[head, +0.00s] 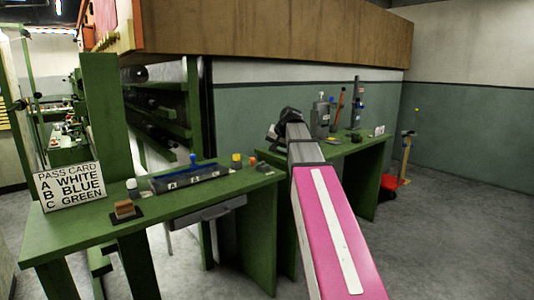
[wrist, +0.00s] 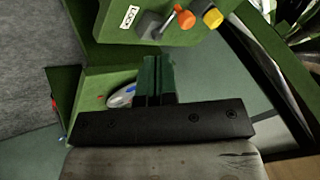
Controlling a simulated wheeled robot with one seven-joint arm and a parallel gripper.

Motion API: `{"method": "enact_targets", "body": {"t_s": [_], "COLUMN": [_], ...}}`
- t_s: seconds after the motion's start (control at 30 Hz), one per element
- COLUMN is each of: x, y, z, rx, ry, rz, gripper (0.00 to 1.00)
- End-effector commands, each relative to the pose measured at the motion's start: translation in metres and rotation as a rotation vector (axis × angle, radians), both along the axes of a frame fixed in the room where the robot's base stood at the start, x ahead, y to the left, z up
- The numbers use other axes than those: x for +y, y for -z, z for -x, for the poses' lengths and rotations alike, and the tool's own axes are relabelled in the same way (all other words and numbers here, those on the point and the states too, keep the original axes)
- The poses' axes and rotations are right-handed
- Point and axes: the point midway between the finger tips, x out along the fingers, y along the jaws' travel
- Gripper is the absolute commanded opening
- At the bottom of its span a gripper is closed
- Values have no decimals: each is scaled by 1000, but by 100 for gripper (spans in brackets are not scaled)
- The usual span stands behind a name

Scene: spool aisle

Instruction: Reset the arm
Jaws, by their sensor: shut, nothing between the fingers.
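My arm (head: 332,225), with a pink link and a white stripe, stretches from the lower right of the head view toward the back table. Its dark end with my gripper (head: 284,121) is in front of the back table (head: 345,150); the fingertips cannot be made out there. In the wrist view my gripper (wrist: 154,75) shows as dark green fingers close together beyond a black bar. It is shut and holds nothing. Green surfaces and a white-and-blue item (wrist: 122,97) show beyond the fingers.
The front green table (head: 150,205) carries a pass card sign (head: 70,187), a labelled tray (head: 190,178) and small coloured pieces. A grey bottle (head: 320,117) stands on the back table. A red item (head: 389,183) is on the floor at right. Floor (head: 450,225) at right is clear.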

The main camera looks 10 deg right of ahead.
Motion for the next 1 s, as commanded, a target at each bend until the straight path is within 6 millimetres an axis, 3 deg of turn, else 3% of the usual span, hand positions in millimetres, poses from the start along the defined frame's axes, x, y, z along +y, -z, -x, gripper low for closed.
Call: {"method": "enact_targets", "body": {"t_s": [0.17, 0.57, 1.0], "x": [3, 19, 32], "y": [27, 184, 331], "z": [9, 64, 159], "rx": [27, 185, 359], "ry": [-7, -56, -147], "rz": [16, 132, 269], "gripper": [0, 0, 0]}}
